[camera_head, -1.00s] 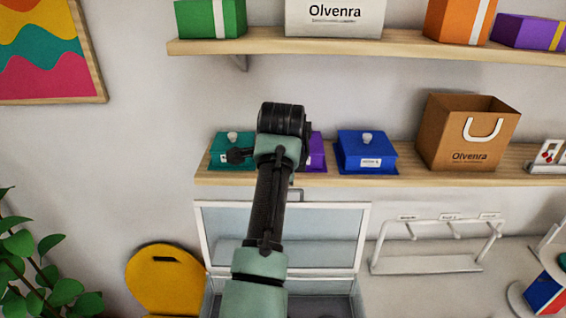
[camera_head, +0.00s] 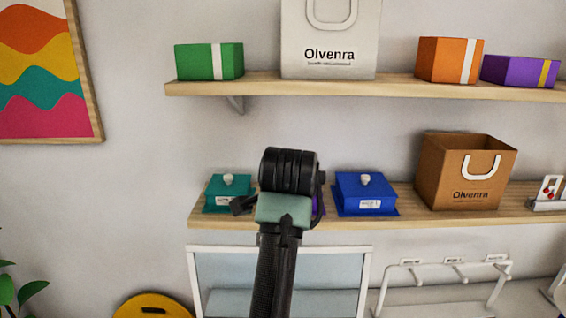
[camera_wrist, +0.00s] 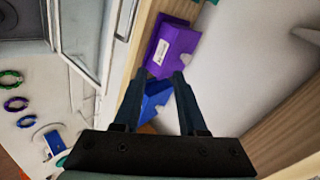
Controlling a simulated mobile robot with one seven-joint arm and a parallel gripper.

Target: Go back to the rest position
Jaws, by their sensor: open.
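My gripper (camera_wrist: 159,76) is open, and nothing is held between its two dark fingers. In the wrist view it points toward a purple box (camera_wrist: 174,50) with a white label and a blue box (camera_wrist: 156,98), which is partly covered by the fingers. In the head view my arm rises in front of the lower shelf (camera_head: 300,215) and hides most of the purple box. The fingers are largely hidden there by my wrist. The blue lidded box (camera_head: 365,190) and a teal lidded box (camera_head: 229,190) stand on either side of my wrist in the picture.
A brown bag (camera_head: 466,175) stands right on the lower shelf. The upper shelf (camera_head: 340,85) holds green, orange and purple boxes and a white bag (camera_head: 330,50). Below are a white-framed glass lid (camera_head: 190,280), a white rack (camera_head: 443,263) and a yellow round thing (camera_head: 150,305).

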